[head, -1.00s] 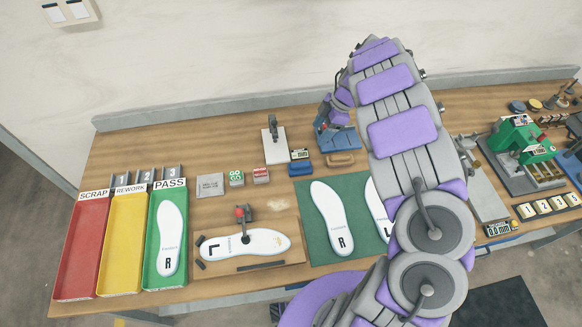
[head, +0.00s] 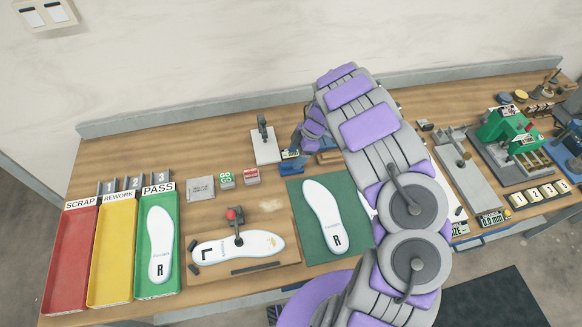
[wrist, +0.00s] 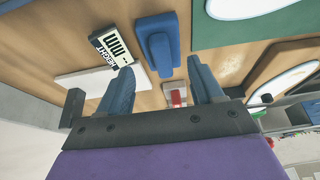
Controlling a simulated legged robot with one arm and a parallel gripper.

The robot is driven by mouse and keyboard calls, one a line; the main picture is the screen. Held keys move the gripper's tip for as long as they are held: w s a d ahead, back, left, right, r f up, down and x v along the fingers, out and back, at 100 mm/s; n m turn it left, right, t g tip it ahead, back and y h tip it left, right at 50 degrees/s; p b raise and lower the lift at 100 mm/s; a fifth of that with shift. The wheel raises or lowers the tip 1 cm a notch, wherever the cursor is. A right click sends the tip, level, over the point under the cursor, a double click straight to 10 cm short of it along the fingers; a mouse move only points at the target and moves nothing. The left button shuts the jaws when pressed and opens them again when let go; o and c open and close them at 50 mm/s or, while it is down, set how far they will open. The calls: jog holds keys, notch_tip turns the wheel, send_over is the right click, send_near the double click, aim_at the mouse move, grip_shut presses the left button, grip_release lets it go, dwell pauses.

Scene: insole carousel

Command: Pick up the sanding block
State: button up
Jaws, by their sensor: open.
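The blue block with a raised grip, which I take as the sanding block (wrist: 158,45), lies on the wooden bench in the wrist view. In the head view it (head: 292,167) sits beside the height display, partly hidden by my gripper. My gripper (wrist: 163,86) is open and empty. The block appears between the lines of its two blue fingers, beyond their tips and apart from them. In the head view my gripper (head: 298,152) hangs over the back of the bench close to the block.
The height display (wrist: 114,46) lies close beside the block, with a white gauge base (head: 266,147) behind. GO and NO GO blocks (head: 228,179) stand to the left.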

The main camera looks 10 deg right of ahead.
aim_at(292, 162)
jog(key=x, duration=0.5)
jog(key=shift+s+b, duration=0.15)
jog(key=shift+b, duration=0.15)
jog(key=shift+r, duration=0.1)
jog(key=c, duration=1)
notch_tip(292, 162, up, 10)
jog(key=shift+r+p, duration=0.1)
jog(key=shift+p, duration=0.55)
jog(key=o, duration=0.6)
jog(key=c, duration=0.3)
jog(key=shift+s, duration=0.1)
